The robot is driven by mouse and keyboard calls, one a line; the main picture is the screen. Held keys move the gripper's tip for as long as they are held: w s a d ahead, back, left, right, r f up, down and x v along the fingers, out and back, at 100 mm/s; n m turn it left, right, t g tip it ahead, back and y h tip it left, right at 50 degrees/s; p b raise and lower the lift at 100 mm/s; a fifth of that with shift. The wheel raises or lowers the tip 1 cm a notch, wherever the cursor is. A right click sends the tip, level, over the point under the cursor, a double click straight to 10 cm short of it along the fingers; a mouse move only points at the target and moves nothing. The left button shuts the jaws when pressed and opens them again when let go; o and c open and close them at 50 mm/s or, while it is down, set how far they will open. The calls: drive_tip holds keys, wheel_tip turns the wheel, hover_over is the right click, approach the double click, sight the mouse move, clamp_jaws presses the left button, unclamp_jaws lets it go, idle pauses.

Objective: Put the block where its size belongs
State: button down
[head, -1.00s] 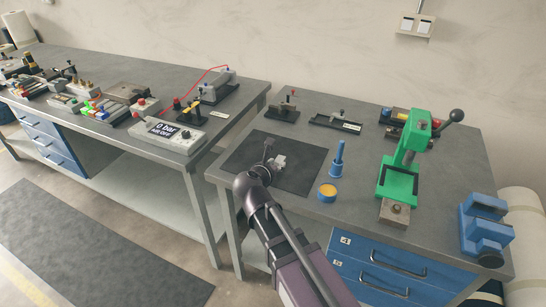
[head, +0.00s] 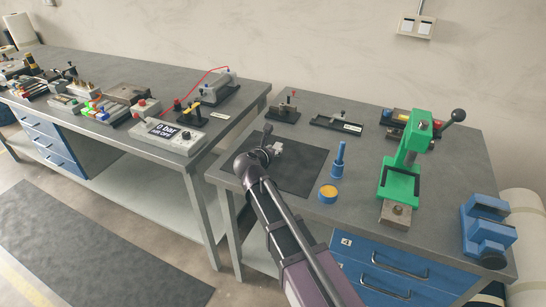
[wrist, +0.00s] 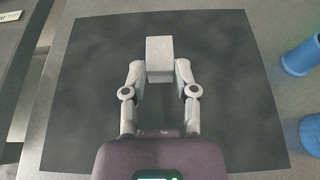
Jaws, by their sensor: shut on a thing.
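A pale grey block (wrist: 159,58) sits between the two fingers of my gripper (wrist: 160,78) in the wrist view. The fingers are shut on its sides, and its far end sticks out past the fingertips. Behind it is a dark mat (wrist: 235,110). I cannot tell how high the block is above the mat. In the head view my gripper (head: 274,150) is over the left part of the mat (head: 305,165), and I cannot clearly separate the block from the pale fingers there.
Right of the mat stand a blue upright tool (head: 338,160), a round blue tin with a yellow top (head: 328,192) and a green press (head: 397,170). Behind are a small fixture (head: 286,112) and a labelled tray (head: 337,123). A blue vise (head: 486,225) is far right. Another bench is left.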

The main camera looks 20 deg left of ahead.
sight(273, 165)
drive_tip(key=shift+w+a+f+b, duration=0.1)
drive_tip(key=shift+w+f+b, duration=0.15)
drive_tip(key=shift+f+b, duration=0.2)
drive_tip(key=shift+w+a+f+b, duration=0.1)
drive_tip(key=shift+w+f+b, duration=0.1)
drive_tip(key=shift+f+b, duration=1.2)
drive_tip(key=shift+f, duration=0.1)
drive_tip(key=shift+c, duration=2)
unclamp_jaws()
drive_tip(key=shift+r, duration=0.25)
drive_tip(key=p+v, duration=0.4)
drive_tip(key=v, duration=0.8)
drive_tip(key=shift+p, duration=0.35)
